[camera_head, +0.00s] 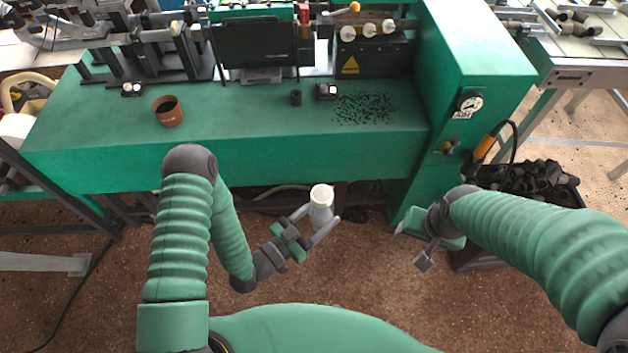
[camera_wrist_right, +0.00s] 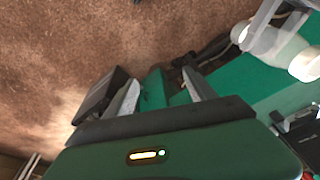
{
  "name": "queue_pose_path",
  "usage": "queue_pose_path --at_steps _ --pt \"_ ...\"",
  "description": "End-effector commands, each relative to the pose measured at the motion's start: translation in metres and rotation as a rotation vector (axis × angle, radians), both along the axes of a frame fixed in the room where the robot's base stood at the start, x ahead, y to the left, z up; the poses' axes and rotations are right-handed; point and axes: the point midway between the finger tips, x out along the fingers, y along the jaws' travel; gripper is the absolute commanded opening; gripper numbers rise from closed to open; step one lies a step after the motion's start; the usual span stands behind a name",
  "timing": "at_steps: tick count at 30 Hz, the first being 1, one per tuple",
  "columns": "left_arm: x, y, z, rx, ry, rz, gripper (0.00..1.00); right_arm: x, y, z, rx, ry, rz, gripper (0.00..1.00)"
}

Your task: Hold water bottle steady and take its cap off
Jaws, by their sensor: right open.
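The water bottle (camera_head: 320,213) is pale and translucent with a whitish cap (camera_head: 321,193) on top. It is held upright in front of the green bench, above the floor. My left gripper (camera_head: 314,226) is shut on its body, one finger on each side. My right gripper (camera_head: 410,243) is open and empty, to the right of the bottle and apart from it. In the right wrist view the open fingers (camera_wrist_right: 161,90) have nothing between them. The bottle (camera_wrist_right: 264,44) and cap (camera_wrist_right: 305,65) lie at the upper right there, with part of the left gripper beside them.
The green bench (camera_head: 250,150) runs behind the grippers. A dark bin of black lumps (camera_head: 530,178) stands at right. The space between the grippers is clear.

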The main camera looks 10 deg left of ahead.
Motion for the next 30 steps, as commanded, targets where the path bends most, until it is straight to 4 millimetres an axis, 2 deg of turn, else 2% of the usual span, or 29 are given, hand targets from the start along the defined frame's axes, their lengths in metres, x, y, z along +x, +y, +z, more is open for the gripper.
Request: queue_pose_path --at_steps 3,9,15,21,26,30 --pt "0.001 0.000 0.000 -0.001 -0.001 0.001 0.00 0.028 0.030 0.014 0.061 0.034 -0.249 0.64" --pt "0.000 0.000 0.001 -0.001 -0.001 0.002 0.00 0.062 0.089 0.040 0.140 0.099 -0.746 0.64" --pt "0.000 0.001 0.001 0.000 -0.001 0.003 0.00 0.079 0.153 0.068 0.181 0.148 -1.257 0.64" --pt "0.000 0.001 0.001 0.000 -0.001 0.003 0.00 0.082 0.206 0.093 0.190 0.159 -1.703 0.64" --pt "0.000 0.001 0.001 0.000 -0.001 0.003 0.00 0.080 0.225 0.102 0.189 0.154 -1.888 0.64" --pt "0.000 0.000 0.001 0.000 -0.001 0.003 0.00 0.079 0.227 0.095 0.185 0.153 -1.927 0.64"
